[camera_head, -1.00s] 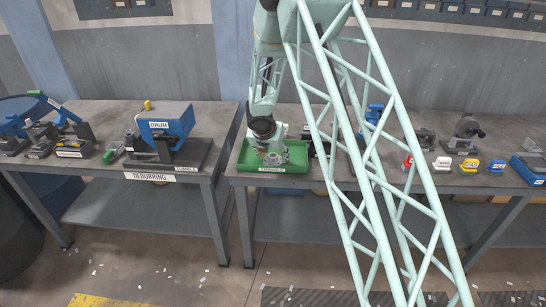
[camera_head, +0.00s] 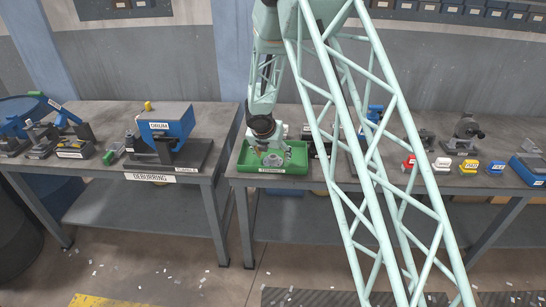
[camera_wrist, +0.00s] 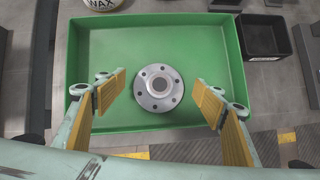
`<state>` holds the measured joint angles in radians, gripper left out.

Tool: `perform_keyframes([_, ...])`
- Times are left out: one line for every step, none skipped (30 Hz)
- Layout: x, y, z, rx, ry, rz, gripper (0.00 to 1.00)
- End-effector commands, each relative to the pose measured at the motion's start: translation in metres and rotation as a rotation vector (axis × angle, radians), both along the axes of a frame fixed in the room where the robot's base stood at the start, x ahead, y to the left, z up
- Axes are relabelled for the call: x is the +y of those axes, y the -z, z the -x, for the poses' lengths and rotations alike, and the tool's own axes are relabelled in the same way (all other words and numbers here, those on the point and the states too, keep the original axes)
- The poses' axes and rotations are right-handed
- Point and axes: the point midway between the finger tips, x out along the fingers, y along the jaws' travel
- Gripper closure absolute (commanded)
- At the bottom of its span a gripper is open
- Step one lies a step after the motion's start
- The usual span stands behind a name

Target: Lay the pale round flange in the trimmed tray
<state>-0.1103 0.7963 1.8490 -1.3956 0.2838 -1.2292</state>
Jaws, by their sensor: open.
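The pale round flange (camera_wrist: 158,88) lies flat on the floor of the green trimmed tray (camera_wrist: 205,45), a little below the tray's middle in the wrist view. It has a raised hub and a ring of bolt holes. My gripper (camera_wrist: 161,98) is open above it, with one yellow-padded finger to each side and clear space between the pads and the flange. In the head view, my gripper (camera_head: 273,158) is over the green tray (camera_head: 300,165) on the right-hand bench; the flange cannot be made out clearly there.
A round container marked WAX (camera_wrist: 103,4) and a black bin (camera_wrist: 265,36) stand beyond the tray. The DRUM fixture (camera_head: 165,125) is on the deburring bench to the left. Small red, white, yellow and blue blocks (camera_head: 442,164) sit farther right.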

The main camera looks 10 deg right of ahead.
Motion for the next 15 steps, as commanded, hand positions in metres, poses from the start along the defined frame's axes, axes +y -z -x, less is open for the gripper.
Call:
perform_keyframes([0.001,-0.007,0.002,-0.001,0.0,0.0,0.37])
perform_keyframes([0.002,-0.01,0.004,-0.001,-0.001,0.001,0.37])
perform_keyframes([0.003,-0.014,0.006,-0.001,-0.001,0.001,0.37])
perform_keyframes([0.004,-0.017,0.008,-0.001,-0.001,0.001,0.37])
perform_keyframes([0.005,-0.021,0.009,-0.001,-0.001,0.001,0.37])
perform_keyframes([0.006,-0.026,0.012,-0.001,0.0,0.0,0.37])
perform_keyframes([0.007,-0.029,0.014,-0.001,0.001,0.0,0.37])
perform_keyframes([0.008,-0.033,0.016,-0.001,0.001,0.0,0.37])
perform_keyframes([0.009,-0.038,0.018,-0.001,0.0,0.0,0.37])
perform_keyframes([0.01,-0.041,0.02,-0.001,0.0,0.0,0.37])
perform_keyframes([0.011,-0.045,0.022,-0.001,-0.001,0.0,0.37])
perform_keyframes([0.013,-0.05,0.024,-0.001,-0.001,0.0,0.37])
perform_keyframes([0.014,-0.054,0.026,-0.001,-0.001,0.0,0.37])
perform_keyframes([0.015,-0.057,0.028,0.0,0.0,-0.001,0.37])
perform_keyframes([0.016,-0.061,0.031,0.0,0.0,-0.001,0.37])
